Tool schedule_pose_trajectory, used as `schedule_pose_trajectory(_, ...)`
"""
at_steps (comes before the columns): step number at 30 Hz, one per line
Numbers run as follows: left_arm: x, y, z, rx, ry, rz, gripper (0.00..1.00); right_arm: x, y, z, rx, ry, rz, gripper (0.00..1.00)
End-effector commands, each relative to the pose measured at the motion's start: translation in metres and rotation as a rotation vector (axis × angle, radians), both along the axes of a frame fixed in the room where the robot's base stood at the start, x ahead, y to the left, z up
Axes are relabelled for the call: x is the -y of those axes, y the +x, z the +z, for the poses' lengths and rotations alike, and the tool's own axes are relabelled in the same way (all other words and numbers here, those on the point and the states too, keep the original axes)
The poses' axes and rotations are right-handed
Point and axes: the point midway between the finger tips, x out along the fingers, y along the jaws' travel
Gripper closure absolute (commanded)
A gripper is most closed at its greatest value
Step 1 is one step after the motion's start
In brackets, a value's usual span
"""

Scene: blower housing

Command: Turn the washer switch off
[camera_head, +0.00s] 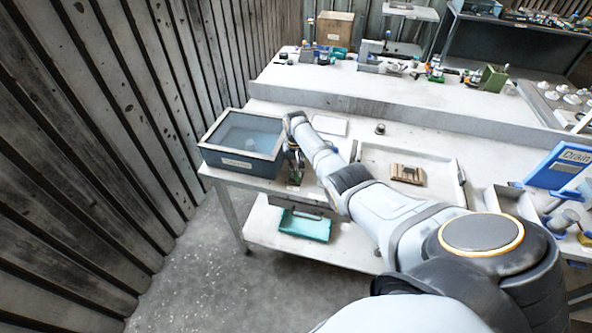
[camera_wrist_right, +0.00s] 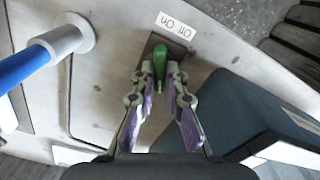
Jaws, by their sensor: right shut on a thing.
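The washer is a blue-grey tub with a pale rim (camera_head: 207,144) at the left end of the bench in the head view. Its switch is a green lever (camera_wrist_right: 160,58) on a dark plate, beside a small white label (camera_wrist_right: 174,25) with upside-down lettering. My right gripper (camera_wrist_right: 161,75) has its tips closed around the lever, one finger on each side. In the head view my right gripper (camera_head: 294,174) is small and points down at the bench front, just right of the tub. Which way the lever is tilted is hard to tell. My left gripper is not in view.
A blue rod (camera_wrist_right: 22,68) with a grey collar stands left of the gripper in the wrist view. A tray with a brown wooden block (camera_head: 407,174) lies right of my arm. A teal bin (camera_head: 303,226) sits on the lower shelf. A blue Drain sign (camera_head: 560,168) stands far right.

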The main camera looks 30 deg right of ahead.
Motion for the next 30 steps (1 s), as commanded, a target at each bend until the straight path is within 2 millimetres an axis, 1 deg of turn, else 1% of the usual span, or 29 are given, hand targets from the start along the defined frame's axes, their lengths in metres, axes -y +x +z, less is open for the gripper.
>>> schedule_pose_trajectory(9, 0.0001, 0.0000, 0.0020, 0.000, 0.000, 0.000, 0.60, 0.0002, 0.0016, 0.0015, 0.005, -0.002, 0.101, 1.00)
schedule_pose_trajectory(24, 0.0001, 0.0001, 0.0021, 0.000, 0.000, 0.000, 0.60, 0.0001, 0.0019, 0.0018, 0.005, -0.002, 0.117, 1.00)
schedule_pose_trajectory(25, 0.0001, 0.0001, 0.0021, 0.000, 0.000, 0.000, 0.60, 0.0001, 0.0019, 0.0018, 0.005, -0.002, 0.117, 0.85)
schedule_pose_trajectory(29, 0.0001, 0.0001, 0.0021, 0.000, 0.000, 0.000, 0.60, 0.0001, 0.0015, 0.0014, 0.004, -0.002, 0.117, 0.68)
schedule_pose_trajectory(30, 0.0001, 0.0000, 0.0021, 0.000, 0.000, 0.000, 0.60, 0.0000, 0.0013, 0.0012, 0.004, -0.002, 0.116, 0.65)
